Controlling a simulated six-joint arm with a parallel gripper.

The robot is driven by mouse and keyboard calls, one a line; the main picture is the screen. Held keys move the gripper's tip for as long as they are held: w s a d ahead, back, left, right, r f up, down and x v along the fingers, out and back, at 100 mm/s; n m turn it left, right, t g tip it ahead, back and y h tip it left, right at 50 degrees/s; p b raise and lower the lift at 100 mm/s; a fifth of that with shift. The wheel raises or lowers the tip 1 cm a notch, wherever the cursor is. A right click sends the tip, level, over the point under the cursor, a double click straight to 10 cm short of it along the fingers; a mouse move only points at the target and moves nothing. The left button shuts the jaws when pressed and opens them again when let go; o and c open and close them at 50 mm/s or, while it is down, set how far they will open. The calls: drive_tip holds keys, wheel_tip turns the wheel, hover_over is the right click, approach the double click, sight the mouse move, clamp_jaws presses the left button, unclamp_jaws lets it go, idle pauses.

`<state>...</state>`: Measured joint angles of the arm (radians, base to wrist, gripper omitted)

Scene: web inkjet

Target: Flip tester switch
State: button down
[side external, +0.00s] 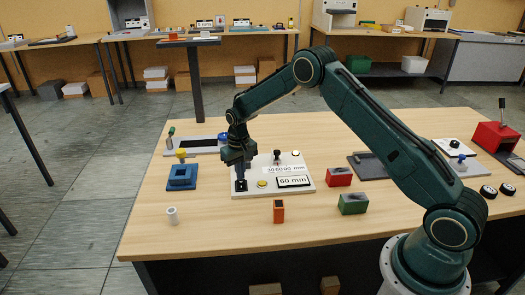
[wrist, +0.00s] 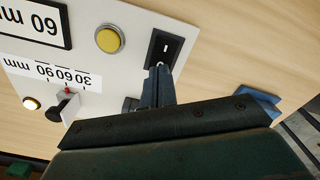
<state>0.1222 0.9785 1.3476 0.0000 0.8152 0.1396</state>
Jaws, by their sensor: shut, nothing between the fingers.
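The tester is a white panel (side external: 268,185) lying on the table, with a "60 mm" display (side external: 293,181), a "30 60 90 mm" scale (side external: 285,168) and yellow buttons. Its black switch (side external: 241,186) sits at the panel's near left corner. In the wrist view the switch (wrist: 166,46) shows a white mark, and its lower end is partly hidden by my fingers. My gripper (side external: 240,177) points down at the switch, shut and empty. The fingertips (wrist: 160,68) are at one end of the switch; I cannot tell whether they touch it.
A blue block fixture (side external: 182,178) stands left of the panel. A white cylinder (side external: 172,216) and an orange block (side external: 279,211) are in front. Red (side external: 339,177) and green (side external: 353,203) blocks lie right. A black knob (side external: 277,156) stands up from the panel.

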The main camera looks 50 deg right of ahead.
drive_tip(key=shift+f, duration=0.65)
idle(0.5)
drive_tip(key=shift+r, duration=3.55)
